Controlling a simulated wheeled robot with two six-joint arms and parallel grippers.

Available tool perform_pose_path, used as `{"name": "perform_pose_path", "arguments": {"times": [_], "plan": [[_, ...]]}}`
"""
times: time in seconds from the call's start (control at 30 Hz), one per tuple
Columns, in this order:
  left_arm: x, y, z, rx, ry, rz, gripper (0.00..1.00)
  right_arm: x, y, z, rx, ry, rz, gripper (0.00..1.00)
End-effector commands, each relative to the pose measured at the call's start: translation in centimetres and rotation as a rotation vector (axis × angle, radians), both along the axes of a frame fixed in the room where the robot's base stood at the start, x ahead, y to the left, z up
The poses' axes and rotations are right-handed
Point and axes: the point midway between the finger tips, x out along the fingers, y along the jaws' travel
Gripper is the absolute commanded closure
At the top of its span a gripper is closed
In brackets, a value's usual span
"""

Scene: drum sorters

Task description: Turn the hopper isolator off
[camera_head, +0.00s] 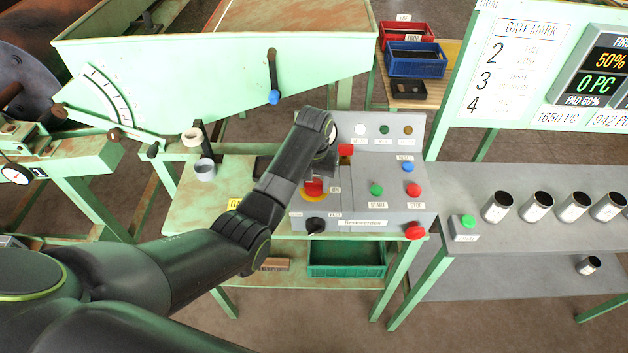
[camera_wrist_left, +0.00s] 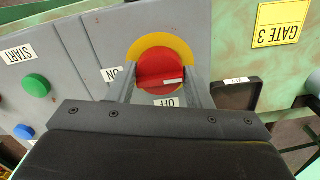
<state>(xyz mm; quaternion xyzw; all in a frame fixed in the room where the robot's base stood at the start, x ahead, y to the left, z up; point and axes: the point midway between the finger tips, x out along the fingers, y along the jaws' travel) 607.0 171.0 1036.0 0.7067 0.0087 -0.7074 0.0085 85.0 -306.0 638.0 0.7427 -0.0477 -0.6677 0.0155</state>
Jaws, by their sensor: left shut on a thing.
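The hopper isolator is a red rotary knob (camera_head: 314,187) on a yellow ring, on the left part of the grey control box (camera_head: 400,212). An ON label shows to its right in the head view. In the left wrist view the red knob (camera_wrist_left: 160,65) sits between my fingers, with the ON label (camera_wrist_left: 111,73) to the left and the OFF label (camera_wrist_left: 166,102) below. My left gripper (camera_head: 318,172) reaches down from above and is shut on the knob. A small white mark is on the knob; its exact setting is hard to tell. My right gripper is not in view.
Green START (camera_head: 376,190) and red STOP (camera_head: 414,190) buttons are to the right on the box. A black selector (camera_head: 316,225) and a red mushroom button (camera_head: 415,231) are on its front. A blue-tipped lever (camera_head: 273,96) hangs behind. Metal cans stand on the right bench.

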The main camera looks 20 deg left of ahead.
Motion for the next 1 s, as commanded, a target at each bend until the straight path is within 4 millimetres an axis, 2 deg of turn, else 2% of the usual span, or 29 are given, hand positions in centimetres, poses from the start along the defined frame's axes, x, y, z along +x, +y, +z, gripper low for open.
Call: {"name": "perform_pose_path", "arguments": {"times": [0.37, 1.0], "plan": [[0.07, -0.03, 0.02, -0.001, -0.003, 0.162, 0.77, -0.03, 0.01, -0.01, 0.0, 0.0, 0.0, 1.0], [0.12, -0.04, 0.05, 0.0, -0.004, 0.758, 0.77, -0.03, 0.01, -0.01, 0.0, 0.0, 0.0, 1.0]]}}
